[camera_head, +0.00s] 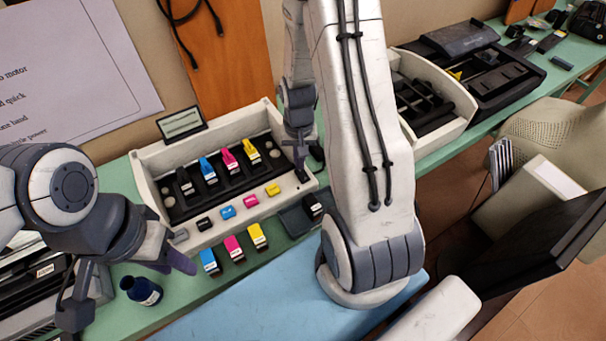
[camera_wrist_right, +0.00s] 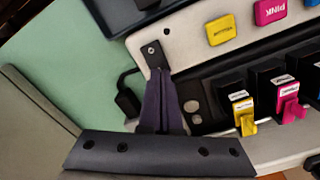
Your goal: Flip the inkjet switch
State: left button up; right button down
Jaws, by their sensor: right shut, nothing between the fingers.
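The white inkjet unit (camera_head: 150,180) stands open on the green bench, with black, cyan, pink and yellow cartridges inside. A small dark plate with a screw (camera_wrist_right: 152,50), probably the switch's mount, sits on its right-hand rim. My right gripper (camera_head: 301,170) points down at that rim. In the right wrist view its purple fingers (camera_wrist_right: 160,75) are together and empty, with tips at the plate. They hide part of it, so I cannot tell the switch position or contact. My left gripper (camera_head: 172,264) hangs at the front left, away from the unit; its opening is unclear.
A dark blue bottle (camera_head: 141,291) stands beside my left gripper. Loose cyan, pink and yellow cartridges (camera_head: 234,248) stand in front of the unit. A second open white unit (camera_head: 455,105) is to the right.

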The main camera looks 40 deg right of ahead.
jog(key=shift+f+b, duration=0.5)
jog(key=shift+f, duration=0.25)
jog(key=shift+r, duration=0.1)
notch_tip(320, 180, up, 7)
jog(key=p, duration=0.6)
dwell(0.3)
dwell(0.4)
